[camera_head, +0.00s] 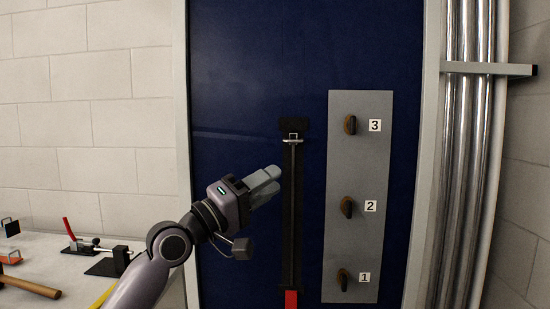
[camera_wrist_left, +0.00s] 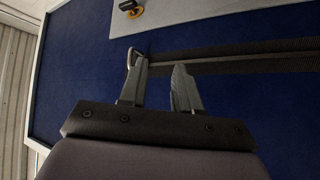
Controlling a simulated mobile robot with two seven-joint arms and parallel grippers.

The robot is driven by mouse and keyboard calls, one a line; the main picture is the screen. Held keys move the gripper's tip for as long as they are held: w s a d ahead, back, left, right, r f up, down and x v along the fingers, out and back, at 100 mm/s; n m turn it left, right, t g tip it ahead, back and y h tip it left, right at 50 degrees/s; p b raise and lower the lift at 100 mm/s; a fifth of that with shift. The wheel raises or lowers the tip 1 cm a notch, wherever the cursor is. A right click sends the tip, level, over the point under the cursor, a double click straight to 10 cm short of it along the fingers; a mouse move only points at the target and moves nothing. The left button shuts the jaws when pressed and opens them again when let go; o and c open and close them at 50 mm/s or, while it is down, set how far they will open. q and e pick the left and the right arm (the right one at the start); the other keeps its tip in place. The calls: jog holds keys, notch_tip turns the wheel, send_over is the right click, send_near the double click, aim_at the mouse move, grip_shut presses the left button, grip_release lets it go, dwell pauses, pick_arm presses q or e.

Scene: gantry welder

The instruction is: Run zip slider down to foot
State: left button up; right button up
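The zip (camera_head: 291,215) is a dark vertical strip on a blue panel, with a black block at its top and a red foot (camera_head: 291,299) at the bottom edge of the head view. The metal slider (camera_head: 292,141) with its crossbar sits near the top of the zip. My left gripper (camera_head: 275,180) is left of the zip and below the slider. In the left wrist view the left gripper (camera_wrist_left: 160,85) has its fingers apart with nothing clearly between them. My right gripper is out of view.
A grey plate (camera_head: 357,245) with several numbered knobs stands right of the zip. Metal pipes (camera_head: 470,170) run along the far right. A bench (camera_head: 35,245) at lower left holds a hammer (camera_head: 30,287) and clamps.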

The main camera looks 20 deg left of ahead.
aim_at(287, 142)
pick_arm(q)
jog(key=shift+h, duration=0.4)
jog(key=w+r, duration=0.1)
jog(key=r, duration=0.1)
jog(key=w+d+r+p, duration=0.1)
jog(key=r, duration=0.1)
jog(key=w+d+r, duration=0.1)
jog(key=r, duration=0.1)
jog(key=shift+r+p, duration=0.25)
jog(key=shift+p, duration=0.05)
jog(key=shift+x, duration=0.75)
jog(key=shift+f, duration=0.1)
jog(key=shift+c, duration=0.3)
grip_shut()
jog(key=shift+s, duration=0.1)
jog(key=shift+a+r+t, duration=0.1)
jog(key=shift+r+t, duration=0.2)
